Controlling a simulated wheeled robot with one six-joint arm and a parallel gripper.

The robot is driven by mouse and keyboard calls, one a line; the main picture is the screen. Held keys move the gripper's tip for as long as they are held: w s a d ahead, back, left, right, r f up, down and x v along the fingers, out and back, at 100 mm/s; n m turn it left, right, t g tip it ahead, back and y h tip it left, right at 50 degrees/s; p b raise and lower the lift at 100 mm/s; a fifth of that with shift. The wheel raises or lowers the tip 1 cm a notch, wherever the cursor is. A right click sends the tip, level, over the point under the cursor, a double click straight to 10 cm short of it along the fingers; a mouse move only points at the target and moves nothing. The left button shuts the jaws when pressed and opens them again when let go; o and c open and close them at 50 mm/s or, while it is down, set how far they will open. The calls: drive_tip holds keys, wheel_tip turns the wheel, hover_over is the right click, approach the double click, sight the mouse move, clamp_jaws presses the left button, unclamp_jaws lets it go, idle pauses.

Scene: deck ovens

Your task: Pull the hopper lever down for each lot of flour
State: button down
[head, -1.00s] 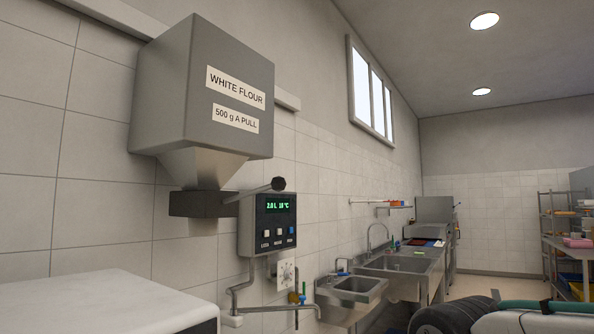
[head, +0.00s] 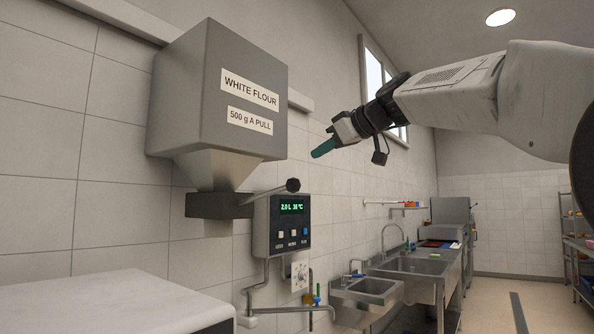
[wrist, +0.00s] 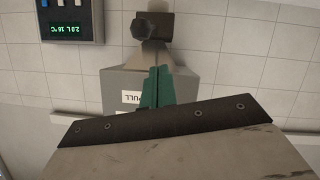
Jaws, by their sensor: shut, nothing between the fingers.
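The grey flour hopper (head: 222,95) hangs on the tiled wall, with labels reading "WHITE FLOUR" and "500 g A PULL". Its lever (head: 273,191) sticks out from the dark block (head: 218,206) under the funnel and slants slightly up to a black knob (head: 293,185). My gripper (head: 322,149) has green fingers, shut and empty, up and to the right of the knob and apart from it. In the wrist view my gripper (wrist: 155,82) points toward the hopper (wrist: 190,88), which appears upside down, with the dark knob (wrist: 152,25) beyond the fingertips.
A control box (head: 282,228) with a green display reading 2.0 L and buttons sits right beside the lever. A white-topped unit (head: 110,305) stands below the hopper. Steel sinks (head: 405,265) line the wall to the right. The air between gripper and lever looks clear.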

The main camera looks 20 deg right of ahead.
drive_tip(key=r, duration=0.1)
drive_tip(key=w+r, duration=0.1)
drive_tip(key=r, duration=0.1)
drive_tip(key=shift+w+d+r+n+t, duration=0.1)
drive_tip(key=shift+w+d+n+t, duration=0.1)
drive_tip(key=shift+d+n+t, duration=0.2)
drive_tip(key=w+a+f, duration=0.3)
drive_tip(key=w+f, duration=0.3)
drive_tip(key=w, duration=0.3)
drive_tip(key=shift+a+f, duration=0.3)
drive_tip(key=shift+a, duration=0.05)
drive_tip(key=shift+s+f, duration=0.1)
